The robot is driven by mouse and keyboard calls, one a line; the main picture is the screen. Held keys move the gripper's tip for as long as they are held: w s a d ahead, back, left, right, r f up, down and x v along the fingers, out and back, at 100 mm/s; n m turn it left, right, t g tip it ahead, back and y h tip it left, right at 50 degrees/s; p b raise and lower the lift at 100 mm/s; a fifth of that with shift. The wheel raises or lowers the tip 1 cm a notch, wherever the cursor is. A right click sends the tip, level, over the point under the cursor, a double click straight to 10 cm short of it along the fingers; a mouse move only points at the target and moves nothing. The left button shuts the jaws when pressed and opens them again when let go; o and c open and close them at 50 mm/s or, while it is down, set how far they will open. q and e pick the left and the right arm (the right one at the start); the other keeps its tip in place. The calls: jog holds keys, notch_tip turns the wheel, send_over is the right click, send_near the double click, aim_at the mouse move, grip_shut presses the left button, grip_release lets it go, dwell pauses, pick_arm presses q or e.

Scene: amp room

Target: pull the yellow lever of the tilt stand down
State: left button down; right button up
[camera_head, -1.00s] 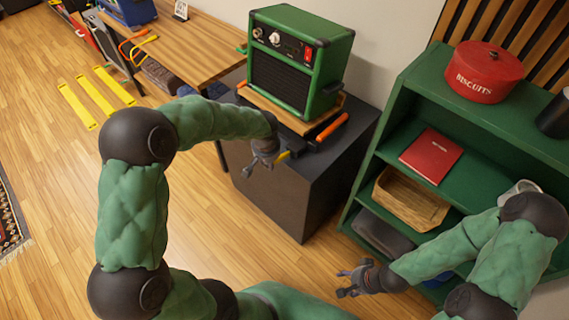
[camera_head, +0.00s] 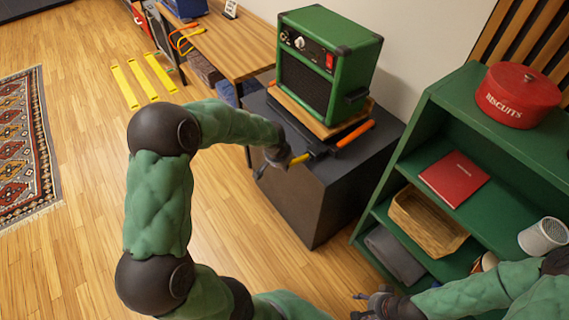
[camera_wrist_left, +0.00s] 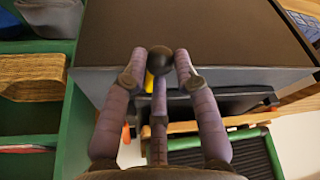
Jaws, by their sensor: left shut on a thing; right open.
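The tilt stand's wooden board (camera_head: 355,118) carries the green amp (camera_head: 331,60) on top of a dark cabinet (camera_head: 307,203). The yellow lever (camera_head: 299,159) sticks out at the stand's front, over the cabinet's near edge. In the left wrist view a bit of its yellow (camera_wrist_left: 149,80) shows behind a black knob. My left gripper (camera_head: 272,162) is at the lever's outer end. In the wrist view its fingers (camera_wrist_left: 160,68) are closed around the knob, hiding most of the lever. My right gripper (camera_head: 368,302) is open and empty at the bottom edge of the head view.
An orange handle (camera_head: 355,134) sticks out on the right side of the stand. A green shelf (camera_head: 440,110) with a red biscuit tin (camera_head: 517,95), a red book (camera_head: 455,178) and a basket (camera_head: 428,221) stands at right. A wooden table (camera_head: 235,48) stands behind at left.

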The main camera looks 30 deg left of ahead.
pick_arm(q)
jog(key=c, duration=0.9)
grip_release()
jog(key=shift+s+d+f, duration=0.1)
jog(key=shift+s+f, duration=0.1)
jog(key=shift+f, duration=0.15)
jog(key=shift+c, duration=0.2)
jog(key=shift+f, duration=0.1)
jog(key=w+v, duration=0.1)
jog(key=v, duration=1.1)
jog(key=shift+r, duration=0.45)
